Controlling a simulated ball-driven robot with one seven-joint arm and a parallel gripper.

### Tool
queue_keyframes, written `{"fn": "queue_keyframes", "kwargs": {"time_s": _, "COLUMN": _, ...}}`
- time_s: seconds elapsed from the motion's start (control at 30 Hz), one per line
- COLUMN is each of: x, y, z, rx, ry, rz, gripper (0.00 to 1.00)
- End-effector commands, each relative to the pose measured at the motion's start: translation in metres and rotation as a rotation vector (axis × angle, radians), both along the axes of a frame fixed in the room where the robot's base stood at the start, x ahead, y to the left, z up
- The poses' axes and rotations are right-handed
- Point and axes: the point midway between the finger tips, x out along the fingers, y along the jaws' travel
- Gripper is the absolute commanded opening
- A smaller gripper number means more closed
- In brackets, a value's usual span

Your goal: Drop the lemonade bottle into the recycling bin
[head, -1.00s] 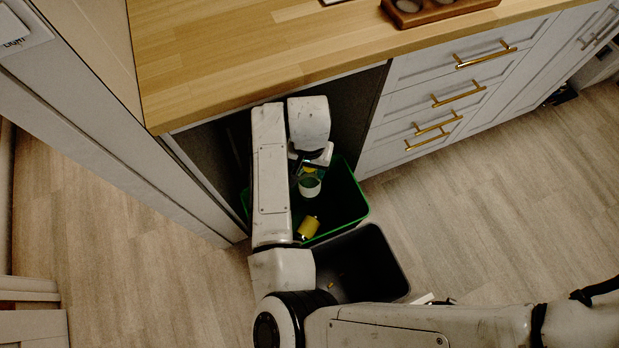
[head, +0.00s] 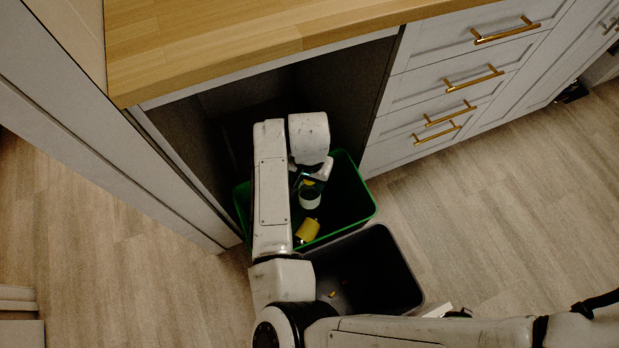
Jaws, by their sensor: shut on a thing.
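My gripper (head: 311,172) is over the green-rimmed bin (head: 364,217), pointing down, its fingers partly hidden by my wrist. It is shut on what appears to be the lemonade bottle (head: 309,200), a small thing with a white band and a bit of yellow near the fingers. The bottle is over the bin's interior; I cannot tell whether it touches anything below. A yellow cylinder (head: 307,230) lies inside the same bin near its front wall. My arm hides the bin's left middle part.
A dark grey bin (head: 411,280) stands in front of the green one, with small yellowish bits inside. A wooden countertop (head: 200,50) overhangs the open cabinet bay. White drawers (head: 440,85) with brass handles are at the right. Wooden floor (head: 500,200) is clear at right.

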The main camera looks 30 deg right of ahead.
Motion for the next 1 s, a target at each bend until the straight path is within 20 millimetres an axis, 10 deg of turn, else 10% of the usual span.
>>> {"fn": "queue_keyframes", "kwargs": {"time_s": 0.5, "x": 0.0, "y": 0.0, "z": -0.023, "rx": 0.0, "ry": 0.0, "rz": 0.001, "gripper": 0.07}}
{"fn": "queue_keyframes", "kwargs": {"time_s": 0.53, "x": 0.0, "y": 0.0, "z": -0.023, "rx": 0.0, "ry": 0.0, "rz": 0.001, "gripper": 0.52}}
{"fn": "queue_keyframes", "kwargs": {"time_s": 0.83, "x": 0.0, "y": 0.0, "z": -0.023, "rx": 0.0, "ry": 0.0, "rz": 0.001, "gripper": 0.8}}
{"fn": "queue_keyframes", "kwargs": {"time_s": 1.0, "x": 0.0, "y": 0.0, "z": -0.023, "rx": 0.0, "ry": 0.0, "rz": 0.001, "gripper": 0.81}}
